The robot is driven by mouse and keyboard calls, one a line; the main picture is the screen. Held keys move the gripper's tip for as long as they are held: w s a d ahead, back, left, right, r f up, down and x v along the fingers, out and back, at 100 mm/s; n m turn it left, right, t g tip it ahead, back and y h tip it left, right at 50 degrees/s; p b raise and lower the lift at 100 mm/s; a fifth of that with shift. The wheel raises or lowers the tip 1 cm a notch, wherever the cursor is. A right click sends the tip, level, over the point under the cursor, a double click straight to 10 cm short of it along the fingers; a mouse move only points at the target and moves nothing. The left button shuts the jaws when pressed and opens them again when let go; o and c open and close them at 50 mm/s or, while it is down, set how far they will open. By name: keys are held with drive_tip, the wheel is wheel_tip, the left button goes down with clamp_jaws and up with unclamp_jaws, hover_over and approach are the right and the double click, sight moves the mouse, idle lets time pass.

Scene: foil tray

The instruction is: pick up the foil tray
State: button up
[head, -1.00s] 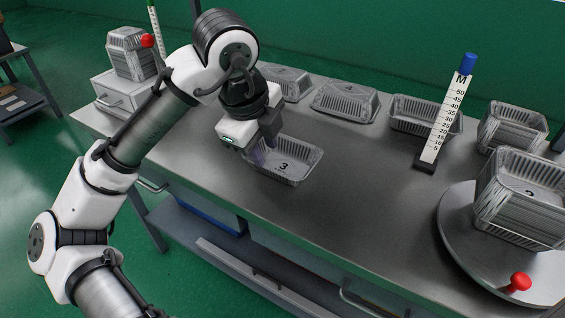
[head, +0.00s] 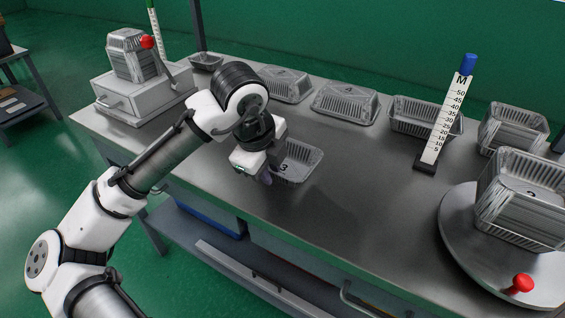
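A silver foil tray (head: 303,163) marked "3" sits open side up near the front edge of the steel table, in the middle of the head view. My gripper (head: 269,171) is at its left side and hides its left part. The fingers overlap the tray's left wall in the picture. I cannot tell whether they touch it or how far apart they are. The tray looks level, and I see no clear gap under it.
Overturned foil trays (head: 345,103) lie along the back, with an upright one (head: 408,115) beside them. A measuring post (head: 443,122) stands right of centre. Stacked trays (head: 520,200) stand on a round turntable (head: 455,222). The table's front middle (head: 350,205) is clear.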

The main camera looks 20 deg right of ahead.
clamp_jaws()
